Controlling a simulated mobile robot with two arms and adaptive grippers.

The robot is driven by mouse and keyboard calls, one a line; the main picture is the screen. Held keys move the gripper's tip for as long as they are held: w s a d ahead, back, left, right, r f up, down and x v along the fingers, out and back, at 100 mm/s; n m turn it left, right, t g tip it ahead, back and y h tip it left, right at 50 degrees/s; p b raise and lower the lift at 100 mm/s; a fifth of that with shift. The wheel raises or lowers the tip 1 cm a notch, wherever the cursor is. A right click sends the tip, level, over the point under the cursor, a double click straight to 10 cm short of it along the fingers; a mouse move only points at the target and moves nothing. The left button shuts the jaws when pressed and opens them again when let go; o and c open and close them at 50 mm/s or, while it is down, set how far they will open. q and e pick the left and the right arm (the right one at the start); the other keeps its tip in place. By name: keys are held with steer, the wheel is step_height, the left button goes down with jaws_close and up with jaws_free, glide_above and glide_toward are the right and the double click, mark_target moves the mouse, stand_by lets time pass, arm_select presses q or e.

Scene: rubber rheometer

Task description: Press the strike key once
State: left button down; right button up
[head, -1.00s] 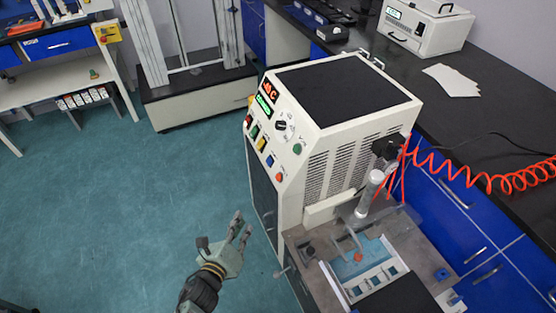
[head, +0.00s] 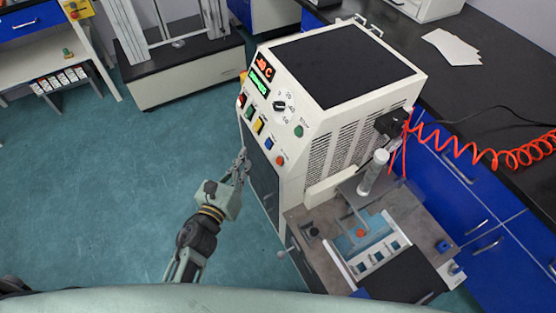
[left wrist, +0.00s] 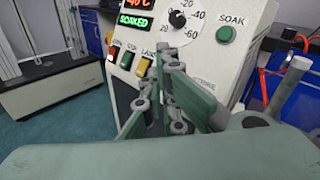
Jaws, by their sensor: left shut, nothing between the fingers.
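The white machine's sloped front panel carries a row of keys: red (head: 242,100), green (head: 250,112), yellow (head: 259,126), blue (head: 269,143) and orange (head: 281,160). In the left wrist view the red key (left wrist: 112,53), green key (left wrist: 126,60) and yellow key (left wrist: 142,66) show, but my fingers hide the keys beyond. My left gripper (head: 242,158) is shut and empty, in front of and below the panel, seemingly apart from it. Its fingers (left wrist: 166,62) point at the panel. My right gripper is not in view.
The panel also has a lit display reading SOAKED (left wrist: 134,20), a dial (left wrist: 178,19) and a green SOAK button (left wrist: 225,34). A small press-like fixture (head: 372,175) stands at the machine's right. The floor (head: 150,180) left of the machine is clear.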

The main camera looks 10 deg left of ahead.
mark_target(279, 161)
arm_select(q)
steer(key=w+d+f+b, duration=0.4)
steer(key=d, duration=0.2)
steer(key=shift+w+d, duration=0.15)
stand_by(1.0)
steer(key=shift+b, duration=0.3)
steer(key=shift+w+d+f+b, duration=0.15)
steer(key=shift+w+d+b, duration=0.1)
steer(key=shift+d+b, duration=0.05)
stand_by(0.7)
